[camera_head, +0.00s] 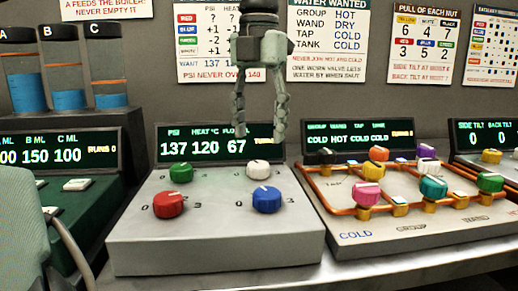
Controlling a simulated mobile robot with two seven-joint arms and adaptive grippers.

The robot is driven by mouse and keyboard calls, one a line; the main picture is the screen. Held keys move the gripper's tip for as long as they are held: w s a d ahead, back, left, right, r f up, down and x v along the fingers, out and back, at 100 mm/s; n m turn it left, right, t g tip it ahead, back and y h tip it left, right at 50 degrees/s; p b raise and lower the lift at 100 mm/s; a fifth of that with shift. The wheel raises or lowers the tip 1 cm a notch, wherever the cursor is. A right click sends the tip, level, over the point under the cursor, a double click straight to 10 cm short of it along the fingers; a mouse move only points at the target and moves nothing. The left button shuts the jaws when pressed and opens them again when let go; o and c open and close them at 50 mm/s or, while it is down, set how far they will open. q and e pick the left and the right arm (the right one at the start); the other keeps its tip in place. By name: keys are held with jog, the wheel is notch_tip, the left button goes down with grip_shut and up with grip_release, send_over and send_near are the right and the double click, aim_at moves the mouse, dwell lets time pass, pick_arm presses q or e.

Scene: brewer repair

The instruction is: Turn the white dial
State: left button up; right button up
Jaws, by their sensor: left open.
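The white dial (258,169) sits at the back right of a grey control box (215,250). A green dial (180,172) is to its left, a blue dial (267,199) is in front of it, and a red dial (169,204) is at the front left. My left gripper (259,133) points down above and behind the white dial in the picture, fingers apart and empty. It does not appear to touch the dial. The box's display (205,146) reads PSI 137, HEAT 120 and 67; its turns count is hidden by the gripper. My right gripper is not in view.
To the right is a panel (345,222) with copper pipes and several coloured knobs. To the left is a green box (90,205) with white buttons, below blue-filled containers (67,80). Posters (327,40) hang on the wall behind.

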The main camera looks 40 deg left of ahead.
aim_at(259, 163)
pick_arm(q)
notch_tip(259, 163, up, 6)
dwell(0.8)
